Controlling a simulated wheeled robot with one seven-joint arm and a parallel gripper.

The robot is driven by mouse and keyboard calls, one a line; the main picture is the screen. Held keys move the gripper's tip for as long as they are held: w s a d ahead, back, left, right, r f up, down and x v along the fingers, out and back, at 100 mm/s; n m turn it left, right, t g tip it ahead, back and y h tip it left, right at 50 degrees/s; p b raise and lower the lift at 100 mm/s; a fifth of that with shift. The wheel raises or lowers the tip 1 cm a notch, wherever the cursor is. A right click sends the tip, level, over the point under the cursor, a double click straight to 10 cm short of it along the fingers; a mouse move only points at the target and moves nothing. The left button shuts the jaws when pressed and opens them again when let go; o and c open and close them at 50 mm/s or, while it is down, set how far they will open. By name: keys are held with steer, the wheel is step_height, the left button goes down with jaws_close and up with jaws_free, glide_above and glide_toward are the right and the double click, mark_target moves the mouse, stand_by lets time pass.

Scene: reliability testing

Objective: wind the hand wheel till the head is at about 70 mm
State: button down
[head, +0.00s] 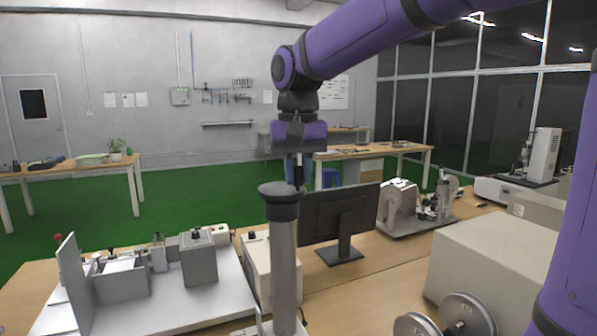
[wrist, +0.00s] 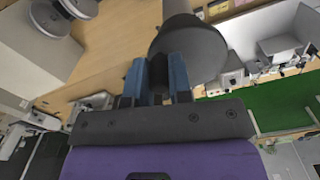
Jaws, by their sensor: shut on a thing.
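The hand wheel (head: 279,190) is a dark, round, thick disc on top of a grey upright column (head: 284,265), near the middle of the head view. It also fills the upper middle of the wrist view (wrist: 190,48). My gripper (head: 299,172) points down just behind and right of the wheel's rim. In the wrist view my gripper's blue fingers (wrist: 158,72) are shut on a thin dark upright handle (wrist: 158,70) at the wheel's edge, mostly hidden between them. The sliding head on the column cannot be made out, and no height scale is readable.
A black monitor (head: 341,216) stands right of the column, with a pale box (head: 262,265) beside it. A large beige box (head: 495,265) is at right. A white fixture (head: 200,258) with grey blocks lies at left. Bare wooden table shows between the monitor and the beige box.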

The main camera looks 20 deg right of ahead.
stand_by(0.4)
steer(key=c, duration=1)
jaws_free()
steer(key=shift+r, duration=0.1)
step_height(320, 180, up, 11)
steer(key=shift+f, duration=0.15)
steer(key=s+d+f+n+t, duration=0.1)
steer(key=s+d+f, duration=0.1)
steer(key=s+f, duration=0.3)
steer(key=s+d+f+n+t, duration=0.1)
steer(key=s+d+f+t, duration=0.1)
steer(key=s+f, duration=0.4)
steer(key=s+d+f+t, duration=0.2)
steer(key=s+f, duration=0.3)
steer(key=s, duration=0.4)
steer(key=shift+d+f+n, duration=0.3)
steer(key=shift+d+n, duration=0.1)
steer(key=shift+d, duration=0.4)
